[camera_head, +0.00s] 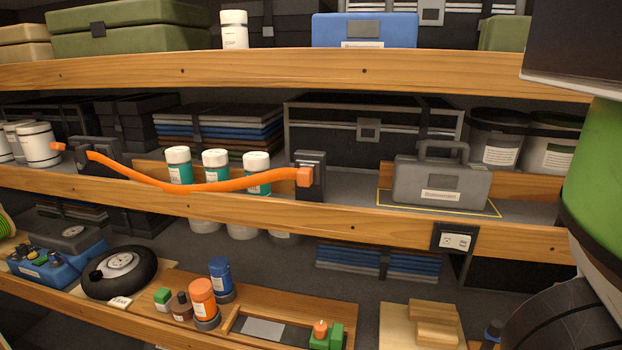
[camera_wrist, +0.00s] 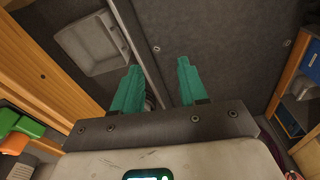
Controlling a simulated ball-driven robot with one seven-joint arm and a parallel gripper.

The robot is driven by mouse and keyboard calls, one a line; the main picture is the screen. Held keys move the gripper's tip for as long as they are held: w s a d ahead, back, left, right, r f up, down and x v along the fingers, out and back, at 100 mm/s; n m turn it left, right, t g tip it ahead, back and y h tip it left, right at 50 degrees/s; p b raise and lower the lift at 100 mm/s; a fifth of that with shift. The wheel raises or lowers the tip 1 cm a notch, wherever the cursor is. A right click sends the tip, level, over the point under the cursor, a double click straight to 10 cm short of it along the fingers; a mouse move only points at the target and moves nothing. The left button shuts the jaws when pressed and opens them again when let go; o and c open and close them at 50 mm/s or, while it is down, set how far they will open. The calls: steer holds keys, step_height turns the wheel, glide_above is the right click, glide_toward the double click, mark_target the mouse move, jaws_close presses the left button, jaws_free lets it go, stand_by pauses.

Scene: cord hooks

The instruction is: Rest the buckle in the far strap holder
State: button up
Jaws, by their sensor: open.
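An orange strap (camera_head: 200,187) sags between two dark strap holders on the middle shelf. One holder (camera_head: 95,152) is at the left and looks farther away; the other holder (camera_head: 317,180) is near the middle. An orange block, seemingly the buckle (camera_head: 305,177), is at the strap's right end, at the right holder. A smaller orange end (camera_head: 58,147) shows beyond the left holder. My gripper (camera_wrist: 158,78) shows in the wrist view with its two teal fingers apart and nothing between them. The strap and holders do not show there.
A grey case (camera_head: 440,182) stands right of the right holder, inside a yellow outline. White-capped bottles (camera_head: 215,165) stand behind the strap. The wooden shelf edge (camera_head: 350,226) runs below. The lower shelf holds a wheel (camera_head: 120,272) and small blocks.

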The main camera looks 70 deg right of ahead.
steer(key=shift+o, duration=0.7)
steer(key=o, duration=0.4)
steer(key=w+d+r+m+t+h, duration=0.1)
steer(key=w+d, duration=0.1)
steer(key=w+d+r+m+h, duration=0.1)
steer(key=w+d+r, duration=0.1)
steer(key=w+d, duration=0.1)
steer(key=w+d+r+m+t+h+b, duration=0.1)
steer(key=w+d+r, duration=0.1)
steer(key=w, duration=0.1)
steer(key=shift+w+d+r+t+h, duration=0.25)
steer(key=shift+t+h, duration=0.05)
steer(key=m+g+h+b, duration=0.2)
steer(key=m+h+b, duration=0.1)
steer(key=m+h, duration=1.1)
glide_toward(303, 180)
steer(key=d, duration=0.2)
steer(key=shift+w+a, duration=0.15)
steer(key=shift+w+d, duration=0.15)
steer(key=shift+d, duration=2.1)
steer(key=shift+w+d, duration=0.2)
steer(key=shift+d, duration=2.05)
